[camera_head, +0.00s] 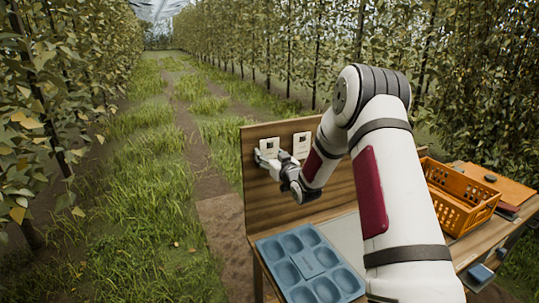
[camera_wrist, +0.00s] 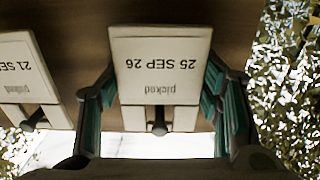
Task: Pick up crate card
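A pale card reading "25 SEP 26 picked" (camera_wrist: 160,65) hangs by a dark peg on an upright wooden board; its text is upside down in the wrist view. It is the left one of two cards in the head view (camera_head: 268,145). My gripper (camera_wrist: 162,105) stands at this card, one teal-padded finger beside each edge. The fingers are spread about the card's width; firm contact does not show. In the head view my gripper (camera_head: 264,160) is at the card's lower part. A second card, "21 SEP" (camera_wrist: 25,65), hangs on its own peg, right in the head view (camera_head: 302,143).
The wooden board (camera_head: 255,190) rises behind a bench. A blue tray with hollows (camera_head: 262,246) lies on the bench. An orange crate (camera_head: 455,222) stands at the right, partly behind my arm. Grass and tree rows surround the bench.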

